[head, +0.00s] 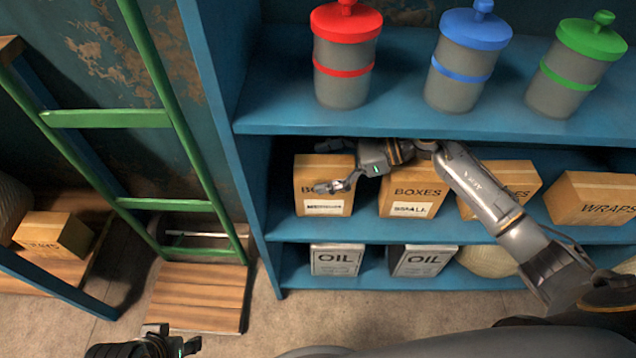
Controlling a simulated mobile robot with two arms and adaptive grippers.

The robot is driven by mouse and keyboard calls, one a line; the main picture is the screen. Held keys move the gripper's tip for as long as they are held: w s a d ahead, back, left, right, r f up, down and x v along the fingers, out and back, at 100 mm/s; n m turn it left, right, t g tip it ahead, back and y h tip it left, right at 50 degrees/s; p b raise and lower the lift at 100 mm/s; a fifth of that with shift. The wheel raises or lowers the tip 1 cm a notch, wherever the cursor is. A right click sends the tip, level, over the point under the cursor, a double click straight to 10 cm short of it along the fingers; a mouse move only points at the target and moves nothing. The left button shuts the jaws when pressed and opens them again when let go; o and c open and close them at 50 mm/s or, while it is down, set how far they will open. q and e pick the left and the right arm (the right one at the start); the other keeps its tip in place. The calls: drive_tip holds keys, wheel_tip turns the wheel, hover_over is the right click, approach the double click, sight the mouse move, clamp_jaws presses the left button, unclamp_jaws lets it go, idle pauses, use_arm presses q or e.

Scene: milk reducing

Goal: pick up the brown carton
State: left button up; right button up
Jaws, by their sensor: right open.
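Several brown cartons stand in a row on the middle shelf. The leftmost carton (308,192) has the word BOXES partly covered by my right gripper. Beside it is a carton marked BOXES SMALL (408,190). Another carton (515,180) is partly behind my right arm, and a carton marked WRAPS (596,200) stands at the right. My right gripper (333,167) is open in front of the leftmost carton, its fingers one above the other and pointing left. I cannot tell whether it touches the carton. My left gripper (174,343) shows only partly at the bottom edge.
The blue shelf (390,122) above holds red (345,55), blue (465,55) and green-lidded (573,65) canisters. Two OIL boxes (336,262) stand below.

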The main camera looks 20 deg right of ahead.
drive_tip(key=shift+s+d, duration=0.1)
drive_tip(key=shift+d, duration=0.05)
drive_tip(key=shift+c, duration=0.9)
drive_tip(key=c, duration=1.4)
drive_tip(key=shift+r, duration=0.1)
drive_tip(key=c, duration=0.3)
drive_tip(key=shift+r, duration=0.1)
